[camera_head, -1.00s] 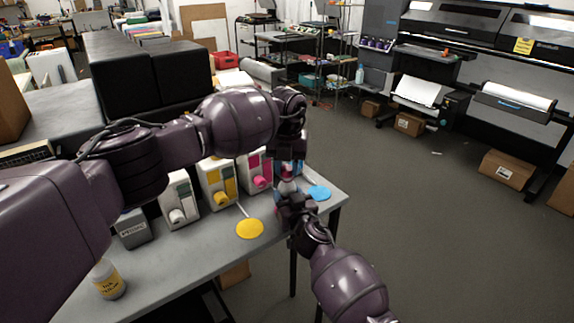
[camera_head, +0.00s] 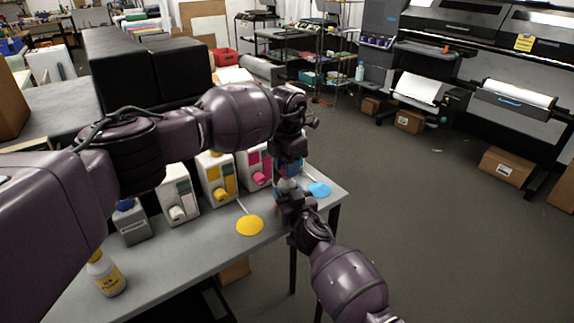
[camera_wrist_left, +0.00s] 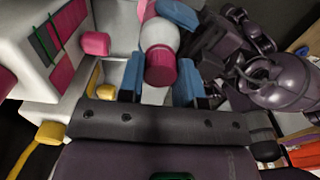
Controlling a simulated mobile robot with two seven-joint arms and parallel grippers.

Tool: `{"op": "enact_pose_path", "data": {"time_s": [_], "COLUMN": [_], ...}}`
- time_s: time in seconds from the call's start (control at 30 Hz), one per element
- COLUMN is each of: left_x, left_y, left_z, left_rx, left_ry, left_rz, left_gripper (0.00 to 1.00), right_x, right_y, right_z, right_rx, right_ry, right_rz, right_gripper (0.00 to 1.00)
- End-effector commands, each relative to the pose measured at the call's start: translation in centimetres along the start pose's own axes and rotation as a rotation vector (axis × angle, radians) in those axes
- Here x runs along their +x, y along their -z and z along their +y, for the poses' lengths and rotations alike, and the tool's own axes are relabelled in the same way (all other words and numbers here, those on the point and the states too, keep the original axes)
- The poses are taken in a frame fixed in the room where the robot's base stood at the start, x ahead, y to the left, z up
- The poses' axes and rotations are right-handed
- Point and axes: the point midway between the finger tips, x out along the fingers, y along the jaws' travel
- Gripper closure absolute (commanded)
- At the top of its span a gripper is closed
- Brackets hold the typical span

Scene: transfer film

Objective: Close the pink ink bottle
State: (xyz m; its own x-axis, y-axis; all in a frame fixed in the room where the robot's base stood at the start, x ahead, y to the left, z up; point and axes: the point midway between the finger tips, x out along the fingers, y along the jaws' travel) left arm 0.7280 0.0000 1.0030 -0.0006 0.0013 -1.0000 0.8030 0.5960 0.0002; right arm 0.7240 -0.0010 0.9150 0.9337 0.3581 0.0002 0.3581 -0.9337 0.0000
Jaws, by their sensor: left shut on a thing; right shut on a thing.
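In the left wrist view, the pink cap (camera_wrist_left: 161,68) sits between the blue fingertips of my left gripper (camera_wrist_left: 160,75), which is shut on it. The whitish ink bottle (camera_wrist_left: 158,33) is directly beyond the cap, in line with it. Whether the cap is fully seated cannot be told. My right gripper (camera_wrist_left: 162,12) has its blue fingers on the bottle's sides and is shut on it. In the head view, my left gripper (camera_head: 288,175) is above my right gripper (camera_head: 288,195), near the table's right end. The bottle is mostly hidden there.
White cartridge units with yellow (camera_head: 217,180) and pink (camera_head: 257,170) knobs line the grey table (camera_head: 190,260). A yellow disc (camera_head: 249,226) and a blue disc (camera_head: 319,190) lie beside the grippers. A yellow-labelled bottle (camera_head: 107,277) stands front left.

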Motion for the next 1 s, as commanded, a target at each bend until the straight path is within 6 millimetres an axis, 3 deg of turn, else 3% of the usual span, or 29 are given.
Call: {"op": "enact_pose_path", "data": {"time_s": [1.0], "left_x": [0.04], "left_y": [0.02], "left_z": [-0.06], "left_rx": [1.502], "left_ry": [-0.002], "left_rz": [0.0], "left_gripper": [0.93], "right_x": [0.0], "right_y": [-0.04], "right_z": [0.01], "right_rx": [0.0], "right_ry": [0.0], "right_rz": [-0.001], "right_gripper": [1.0]}}
